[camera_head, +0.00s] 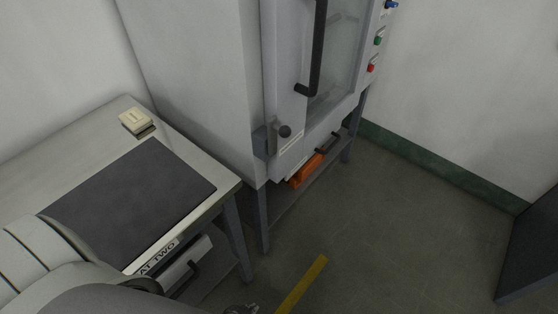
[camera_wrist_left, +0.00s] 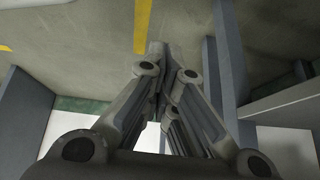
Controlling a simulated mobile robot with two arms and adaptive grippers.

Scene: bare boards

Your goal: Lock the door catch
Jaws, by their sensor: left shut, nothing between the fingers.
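A tall grey cabinet (camera_head: 200,60) has a glazed door (camera_head: 340,55) with a long black handle (camera_head: 317,50). The door looks closed or nearly so; I cannot tell exactly. My left gripper (camera_head: 240,309) just shows at the bottom edge of the head view, well below and apart from the catch. In the left wrist view my left gripper (camera_wrist_left: 165,60) is shut and empty, over the floor. My right gripper is not in view.
A steel table (camera_head: 65,160) with a dark mat (camera_head: 135,190) and a small cream box (camera_head: 135,120) stands left of the cabinet. An orange object (camera_head: 307,171) lies under the cabinet. A yellow strip (camera_head: 302,285) marks the floor. Floor in front is clear.

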